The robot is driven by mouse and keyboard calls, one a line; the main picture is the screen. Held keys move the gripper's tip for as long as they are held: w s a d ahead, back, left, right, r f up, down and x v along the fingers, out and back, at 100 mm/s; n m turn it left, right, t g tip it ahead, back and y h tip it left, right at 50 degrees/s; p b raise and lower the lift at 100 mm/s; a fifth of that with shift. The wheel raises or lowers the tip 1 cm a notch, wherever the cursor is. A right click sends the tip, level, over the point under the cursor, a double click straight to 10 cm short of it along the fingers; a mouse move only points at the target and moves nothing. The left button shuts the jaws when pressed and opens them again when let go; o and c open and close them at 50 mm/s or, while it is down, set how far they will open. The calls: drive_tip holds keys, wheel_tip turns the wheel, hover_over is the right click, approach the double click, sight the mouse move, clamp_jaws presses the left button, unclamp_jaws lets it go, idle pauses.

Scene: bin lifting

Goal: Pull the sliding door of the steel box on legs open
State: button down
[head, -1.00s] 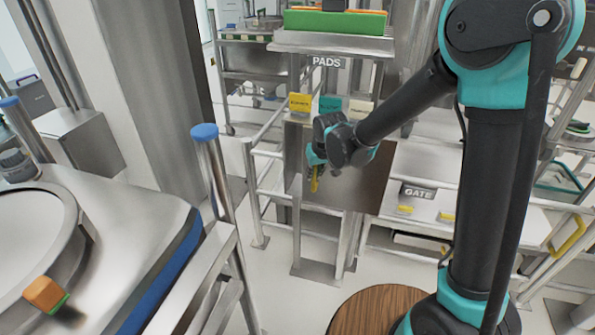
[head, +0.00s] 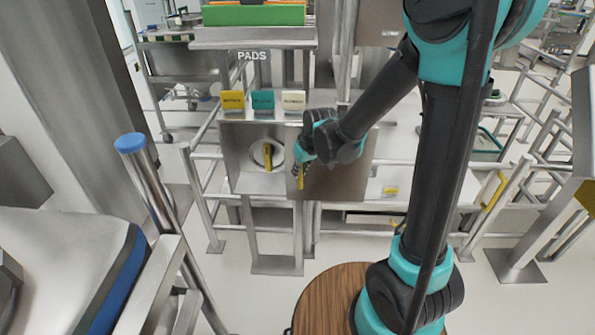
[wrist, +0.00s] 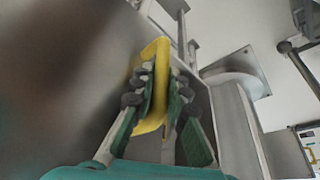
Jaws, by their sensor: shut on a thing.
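The steel box (head: 233,150) stands on legs in the middle of the head view. Its sliding door (head: 345,180) is a flat brownish-grey panel shifted to the right, so the left part of the box front is open. Inside the opening a round fitting with a yellow handle (head: 268,155) shows. My gripper (head: 300,172) is at the door's left edge, shut on the yellow door handle (head: 300,181). In the wrist view my gripper (wrist: 158,100) has its fingers on both sides of the yellow door handle (wrist: 154,62), beside the door panel (wrist: 70,70).
Yellow, teal and cream blocks (head: 263,100) stand on top of the box. A shelf with a green tray (head: 253,14) is above, over a PADS label. A post with a blue cap (head: 130,143) and a steel bench (head: 60,240) are at left. A round wooden top (head: 325,300) is below.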

drive_tip(key=c, duration=1.5)
unclamp_jaws()
drive_tip(key=shift+v, duration=6.05)
drive_tip(key=s+d+f+m+h, duration=0.1)
drive_tip(key=s+d+f+m, duration=0.1)
drive_tip(key=d, duration=0.4)
drive_tip(key=s+d+f+m, duration=0.2)
drive_tip(key=s+d+f, duration=0.3)
drive_tip(key=s+d, duration=0.2)
drive_tip(key=s+d+f+m+h, duration=0.1)
drive_tip(key=s+d+f+m, duration=0.1)
drive_tip(key=s+d+f, duration=0.2)
drive_tip(key=shift+s+d+f+m+t+h, duration=0.1)
drive_tip(key=shift+s+d+m+t+h, duration=0.1)
drive_tip(key=shift+d, duration=0.45)
drive_tip(key=shift+s+d+f+m+t+h, duration=0.1)
drive_tip(key=shift+s+d+m, duration=0.1)
drive_tip(key=shift+d, duration=0.45)
